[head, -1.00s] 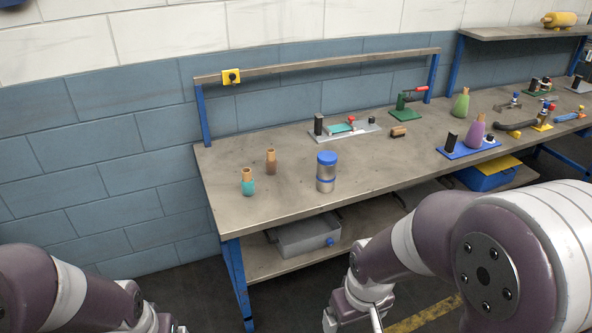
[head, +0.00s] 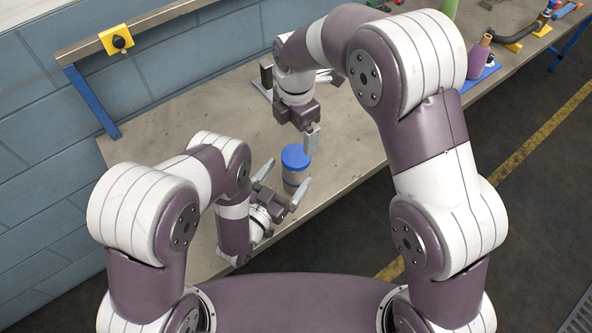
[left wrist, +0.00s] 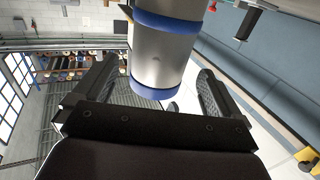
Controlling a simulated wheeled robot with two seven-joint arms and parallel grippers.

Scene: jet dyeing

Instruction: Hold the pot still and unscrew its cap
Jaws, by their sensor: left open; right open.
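The pot (head: 293,180) is a silver cylinder with a blue cap (head: 295,157), upright on the workbench near its front edge. My left gripper (head: 284,181) is open, low beside the pot, its fingers pointing at the body. In the left wrist view the silver pot body (left wrist: 163,55) with two blue bands appears between the spread fingers; I see no clear contact. My right gripper (head: 312,137) is open, pointing down, just above and behind the cap to the right, apart from it. Its finger gap is hardly visible from this angle.
The workbench (head: 350,140) is bare right of the pot. A dark upright block (head: 267,75) stands behind my right forearm. A purple bottle (head: 478,57) is at the far right. A yellow switch box (head: 117,39) is on the back rail.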

